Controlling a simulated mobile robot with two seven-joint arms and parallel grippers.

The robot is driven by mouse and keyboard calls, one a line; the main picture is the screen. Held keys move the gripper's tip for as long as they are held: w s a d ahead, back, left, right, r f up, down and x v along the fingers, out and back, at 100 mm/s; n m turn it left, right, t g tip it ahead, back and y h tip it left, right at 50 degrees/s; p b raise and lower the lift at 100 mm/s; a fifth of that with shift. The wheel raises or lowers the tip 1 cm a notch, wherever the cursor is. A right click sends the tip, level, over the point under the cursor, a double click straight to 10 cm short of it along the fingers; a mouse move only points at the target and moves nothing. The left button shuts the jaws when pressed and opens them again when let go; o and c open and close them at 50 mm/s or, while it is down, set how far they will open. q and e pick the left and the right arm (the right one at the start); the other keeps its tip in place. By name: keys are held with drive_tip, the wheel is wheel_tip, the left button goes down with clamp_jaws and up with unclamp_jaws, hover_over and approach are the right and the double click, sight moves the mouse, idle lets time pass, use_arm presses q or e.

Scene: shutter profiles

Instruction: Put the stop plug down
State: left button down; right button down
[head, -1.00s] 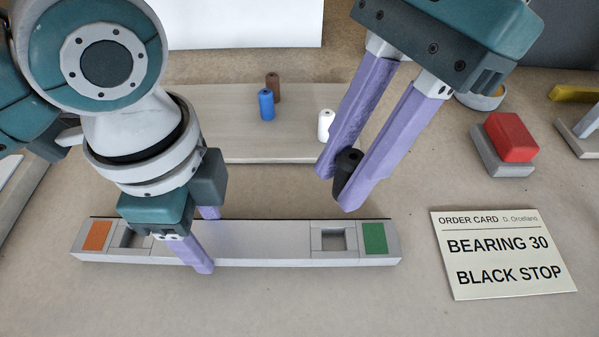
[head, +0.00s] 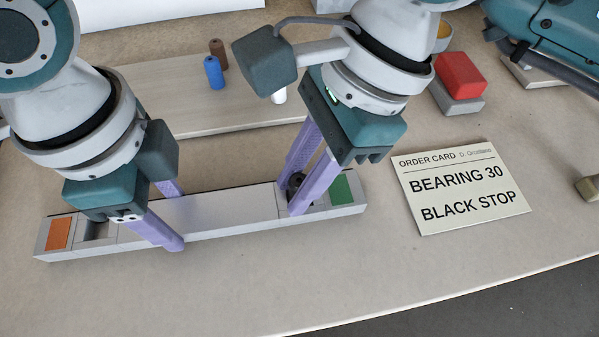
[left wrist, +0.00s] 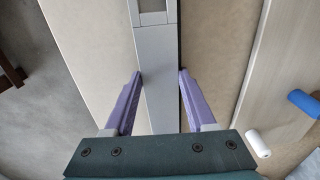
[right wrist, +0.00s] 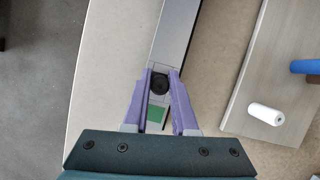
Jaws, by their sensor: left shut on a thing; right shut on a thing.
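The grey shutter profile (head: 215,213) lies on the table, with an orange patch (head: 59,233) at its left end and a green patch (head: 342,189) at its right end. My left gripper (head: 176,215) is shut across the profile, a finger on each long side. My right gripper (head: 294,194) is shut on the black stop plug (right wrist: 160,84), which looks upright at the square recess beside the green patch. The fingers partly hide the plug in the head view; I cannot tell how deep it sits. The left recess (head: 97,229) looks empty.
A pale board (head: 150,95) behind carries a blue plug (head: 213,72), a brown plug (head: 218,52) and a white plug (right wrist: 266,114). The order card (head: 460,187) reads BEARING 30, BLACK STOP. A red block (head: 461,75) sits on a grey base. The table front is clear.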

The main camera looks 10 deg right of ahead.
use_arm(q)
drive_tip(key=shift+d, duration=0.15)
use_arm(e)
drive_tip(key=shift+d+f, duration=0.1)
drive_tip(key=shift+f, duration=0.2)
